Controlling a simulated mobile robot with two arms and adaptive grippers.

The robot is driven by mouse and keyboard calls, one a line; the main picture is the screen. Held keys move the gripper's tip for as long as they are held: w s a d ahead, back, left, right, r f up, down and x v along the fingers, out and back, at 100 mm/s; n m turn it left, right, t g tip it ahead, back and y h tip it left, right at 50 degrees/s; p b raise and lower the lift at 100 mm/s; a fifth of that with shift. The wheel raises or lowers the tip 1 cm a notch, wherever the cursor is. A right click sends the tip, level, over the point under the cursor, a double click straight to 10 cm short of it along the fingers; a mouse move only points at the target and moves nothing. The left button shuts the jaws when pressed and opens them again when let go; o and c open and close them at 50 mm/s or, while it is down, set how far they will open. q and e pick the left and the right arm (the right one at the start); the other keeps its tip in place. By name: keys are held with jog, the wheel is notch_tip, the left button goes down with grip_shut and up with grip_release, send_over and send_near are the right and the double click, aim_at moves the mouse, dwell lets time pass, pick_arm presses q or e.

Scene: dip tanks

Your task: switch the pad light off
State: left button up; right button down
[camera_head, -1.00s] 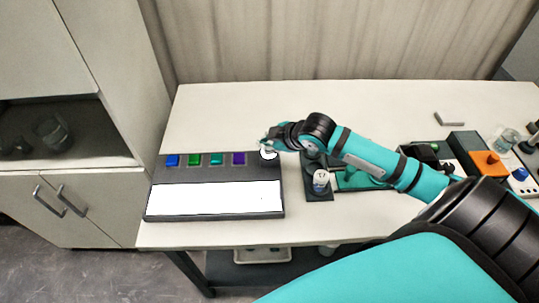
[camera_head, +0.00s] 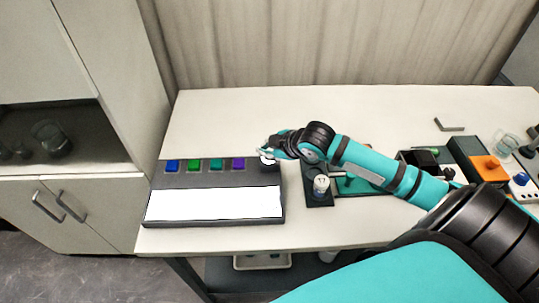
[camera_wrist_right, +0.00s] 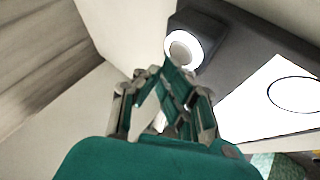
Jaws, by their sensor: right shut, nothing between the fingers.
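A dark panel (camera_head: 215,180) lies at the left of the table. Its large pad (camera_head: 214,204) glows bright white; the lit pad (camera_wrist_right: 266,100) also shows in the right wrist view, with a thin dark circle on it. At the panel's back right corner is a round white button (camera_wrist_right: 183,47) with a bright ring; in the head view my gripper partly covers it. My right gripper (camera_head: 265,150) is shut and empty, close by this button. In the wrist view its fingertips (camera_wrist_right: 165,72) are just short of the button; I cannot tell whether they touch it. My left gripper is not in view.
Blue (camera_head: 172,166), green (camera_head: 194,166), teal (camera_head: 216,165) and purple (camera_head: 238,164) buttons line the panel's back edge. An orange block (camera_head: 487,165) is farther right. The table behind the panel is clear.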

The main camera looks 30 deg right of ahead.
jog(key=shift+f, duration=0.15)
dwell(0.4)
jog(key=shift+f, duration=0.3)
dwell(0.3)
jog(key=shift+r+p, duration=0.4)
jog(key=shift+p, duration=0.45)
notch_tip(320, 180, up, 6)
jog(key=p, duration=0.7)
jog(key=shift+r, duration=0.1)
